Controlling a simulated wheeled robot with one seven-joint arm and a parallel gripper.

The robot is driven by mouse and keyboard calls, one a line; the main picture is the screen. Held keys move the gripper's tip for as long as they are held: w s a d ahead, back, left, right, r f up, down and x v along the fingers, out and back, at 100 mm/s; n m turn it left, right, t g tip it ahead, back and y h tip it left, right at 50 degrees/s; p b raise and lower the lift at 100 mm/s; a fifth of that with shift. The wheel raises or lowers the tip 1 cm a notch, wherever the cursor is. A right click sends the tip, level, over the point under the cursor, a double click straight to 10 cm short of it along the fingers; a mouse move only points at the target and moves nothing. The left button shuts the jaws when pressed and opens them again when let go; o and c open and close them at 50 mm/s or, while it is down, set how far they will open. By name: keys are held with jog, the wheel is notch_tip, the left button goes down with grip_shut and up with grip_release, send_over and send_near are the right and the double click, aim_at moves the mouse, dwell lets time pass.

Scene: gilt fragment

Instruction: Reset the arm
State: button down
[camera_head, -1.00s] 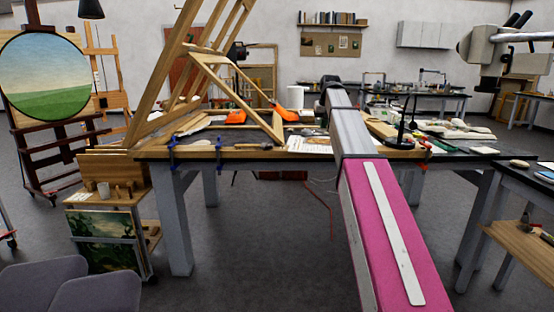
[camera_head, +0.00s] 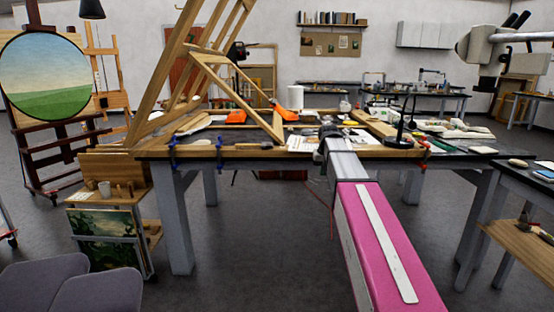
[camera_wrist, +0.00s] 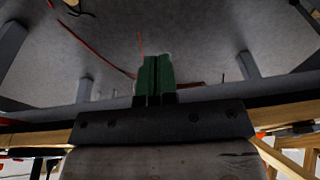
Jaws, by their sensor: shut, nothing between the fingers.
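In the wrist view my gripper (camera_wrist: 154,76) shows two green fingers pressed together with nothing between them. Grey floor lies beyond the fingertips. In the head view my arm, with its pink and grey links, reaches forward to the front edge of the worktable (camera_head: 290,154). Its dark far end overlaps that edge in the picture, and the fingers cannot be made out there. I cannot tell from this view how close the arm is to the tabletop.
A wooden cart (camera_head: 112,168) stands left, a side table (camera_head: 520,184) right. Grey chairs (camera_head: 90,290) are at lower left. Floor before the worktable is open. A red cable (camera_wrist: 95,55) shows in the wrist view.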

jog(key=s+f+g, duration=0.2)
jog(key=s+f, duration=2.6)
jog(key=f, duration=0.1)
jog(key=shift+a, duration=0.25)
